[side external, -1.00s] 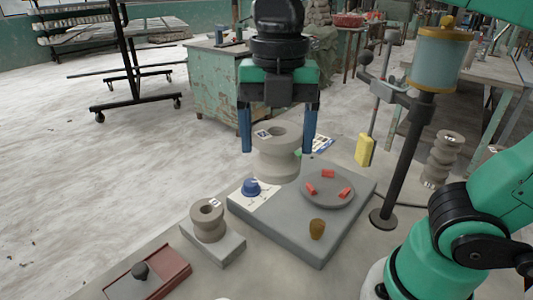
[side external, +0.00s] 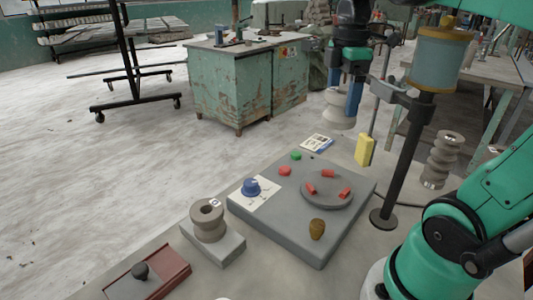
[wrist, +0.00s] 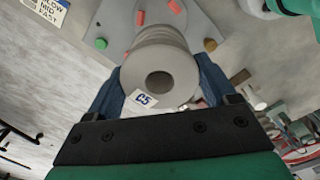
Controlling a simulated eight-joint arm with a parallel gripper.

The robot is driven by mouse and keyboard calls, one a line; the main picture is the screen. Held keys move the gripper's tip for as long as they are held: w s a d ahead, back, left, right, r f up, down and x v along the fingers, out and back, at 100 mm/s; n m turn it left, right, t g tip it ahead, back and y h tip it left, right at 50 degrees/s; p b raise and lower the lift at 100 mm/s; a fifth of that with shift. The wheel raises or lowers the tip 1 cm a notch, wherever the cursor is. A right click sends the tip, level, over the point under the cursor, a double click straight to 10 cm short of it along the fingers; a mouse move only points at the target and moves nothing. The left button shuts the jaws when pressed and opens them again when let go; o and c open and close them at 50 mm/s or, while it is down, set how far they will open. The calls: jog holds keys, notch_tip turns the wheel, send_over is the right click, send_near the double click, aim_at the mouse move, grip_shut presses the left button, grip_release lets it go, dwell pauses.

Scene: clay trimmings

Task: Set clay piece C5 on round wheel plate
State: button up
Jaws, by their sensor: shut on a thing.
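Clay piece C5 (side external: 337,112) is a grey, waisted spool shape held up in the air behind the wheel unit. In the wrist view, C5 (wrist: 158,68) shows its round hole and a white "C5" label. My gripper (side external: 348,100) is shut on it, with blue fingers at its two sides. The round wheel plate (side external: 327,198) is a flat grey disc carrying three small red blocks. C5 is above and apart from it. In the wrist view C5 hides most of the plate.
The wheel unit (side external: 312,248) bears a blue knob (side external: 251,187), red button (side external: 285,171), green button (side external: 296,156) and brown lump (side external: 317,229). Another clay piece (side external: 208,220) stands on a grey block at left. A dark post (side external: 402,165), yellow sponge (side external: 364,149) and stacked piece (side external: 441,160) stand at right.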

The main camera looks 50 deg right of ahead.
notch_tip(320, 180, down, 14)
jog(key=shift+f, duration=0.25)
dwell(0.3)
jog(key=shift+f, duration=0.15)
jog(key=o, duration=1.4)
notch_tip(320, 180, up, 12)
jog(key=shift+a+r, duration=0.1)
jog(key=w+a+f+m+t, duration=0.1)
jog(key=a+f+m+t, duration=0.1)
jog(key=a+m, duration=0.1)
jog(key=w+a+f+m+t, duration=0.1)
jog(key=a+f+m+t, duration=0.1)
jog(key=a+m, duration=0.2)
jog(key=w+a+f+m+t, duration=0.2)
jog(key=a+f+m+t, duration=0.1)
jog(key=a, duration=0.2)
jog(key=shift+w, duration=0.1)
